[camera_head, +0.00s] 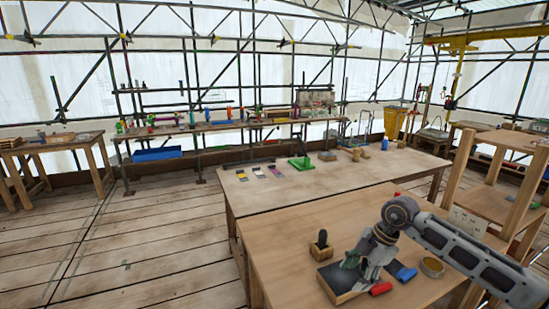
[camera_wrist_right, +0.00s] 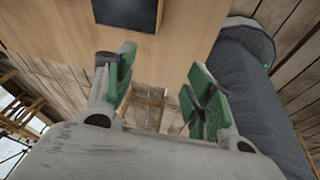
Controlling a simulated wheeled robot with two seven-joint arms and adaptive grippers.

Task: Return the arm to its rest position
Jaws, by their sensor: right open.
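My right arm comes in from the right in the head view, bent at the elbow, over the near wooden table (camera_head: 290,225). My right gripper (camera_head: 352,262) points down and shows in front of a shallow wooden tray with a dark inside (camera_head: 340,283). In the right wrist view the green-padded fingers (camera_wrist_right: 165,85) stand apart with nothing between them. The dark-lined tray (camera_wrist_right: 126,12) lies at the top of that view, beyond the fingertips. Whether the gripper touches anything is not visible. My left gripper is not in view.
Around the right gripper lie a dark wooden-knobbed tool (camera_head: 321,246), a red-ended object (camera_head: 380,288), a blue object (camera_head: 405,273) and a round tan ring (camera_head: 432,266). A wooden frame (camera_head: 455,160) stands at right. The near table's left part is clear.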

